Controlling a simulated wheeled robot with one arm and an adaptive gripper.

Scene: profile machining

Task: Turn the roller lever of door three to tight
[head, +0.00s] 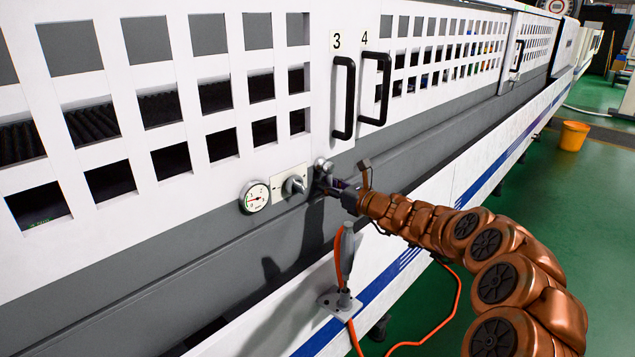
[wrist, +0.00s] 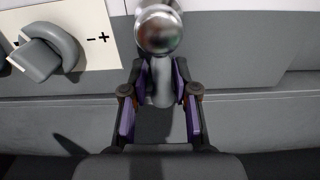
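Door three carries the number 3 (head: 337,40) and a black handle (head: 343,98). The roller lever (head: 324,166) has a shiny metal roller and sits on the grey strip below the door's lower edge. In the wrist view the rounded metal roller (wrist: 159,30) is at top centre, with a grey stem (wrist: 161,82) below it. My gripper (head: 327,184) is at the lever, pointing into the machine. In the wrist view its purple-padded fingers (wrist: 161,78) stand close on both sides of the stem. I cannot tell whether they touch it.
A plate with a knob (head: 292,185) and a pressure gauge (head: 254,197) sit left of the lever; the knob plate (wrist: 90,20) shows "- +" marks. Door four's handle (head: 375,88) is to the right. A grey post with an orange cable (head: 342,270) stands below my gripper.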

